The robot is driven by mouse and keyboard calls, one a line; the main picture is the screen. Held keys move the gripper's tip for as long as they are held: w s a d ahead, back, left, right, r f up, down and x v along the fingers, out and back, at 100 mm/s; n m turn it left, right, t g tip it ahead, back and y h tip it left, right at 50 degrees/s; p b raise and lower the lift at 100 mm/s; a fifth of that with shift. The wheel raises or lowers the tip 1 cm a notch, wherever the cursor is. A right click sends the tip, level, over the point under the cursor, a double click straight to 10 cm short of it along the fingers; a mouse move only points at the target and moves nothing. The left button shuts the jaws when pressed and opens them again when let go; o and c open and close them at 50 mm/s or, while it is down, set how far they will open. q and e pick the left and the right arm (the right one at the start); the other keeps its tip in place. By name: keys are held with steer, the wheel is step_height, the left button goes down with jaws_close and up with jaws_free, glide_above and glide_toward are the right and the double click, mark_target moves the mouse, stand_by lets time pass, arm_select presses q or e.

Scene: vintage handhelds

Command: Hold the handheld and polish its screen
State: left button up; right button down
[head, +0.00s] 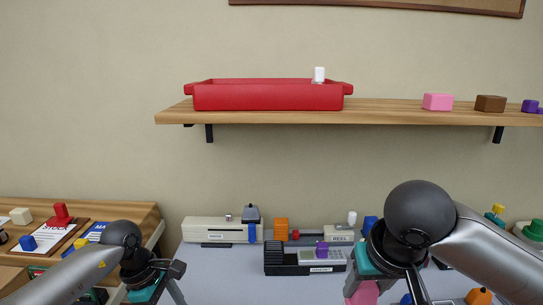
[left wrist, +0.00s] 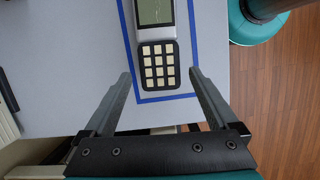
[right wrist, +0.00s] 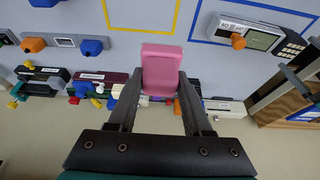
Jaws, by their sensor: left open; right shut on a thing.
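The handheld (left wrist: 157,40) lies on the grey table inside a blue outline, with a dark screen (left wrist: 155,11) and a cream-keyed keypad (left wrist: 158,65). Its far end is cut off in the left wrist view. My left gripper (left wrist: 160,80) is open, its fingers apart on either side of the keypad end, not touching it. In the right wrist view a handheld (right wrist: 262,40) in a blue outline has a "NO BAT" label and an orange piece by it. My right gripper (right wrist: 158,85) is shut on a pink block (right wrist: 161,68), which also shows partly in the head view (head: 362,293).
A yellow outline (right wrist: 143,29) lies beside the blue one. Labelled trays and small coloured pieces line the table's back, including a black tray (head: 305,270). A shelf above holds a red tray (head: 268,97). A wooden side stand (head: 140,212) is at left.

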mark_target(362, 304)
arm_select(q)
steer(key=b+x, duration=0.3)
steer(key=x, duration=0.2)
arm_select(e)
step_height(362, 304, down, 4)
steer(key=shift+r, duration=0.1)
arm_select(q)
steer(key=shift+c, duration=0.4)
jaws_close()
stand_by(0.3)
steer(key=shift+f, duration=0.1)
stand_by(0.4)
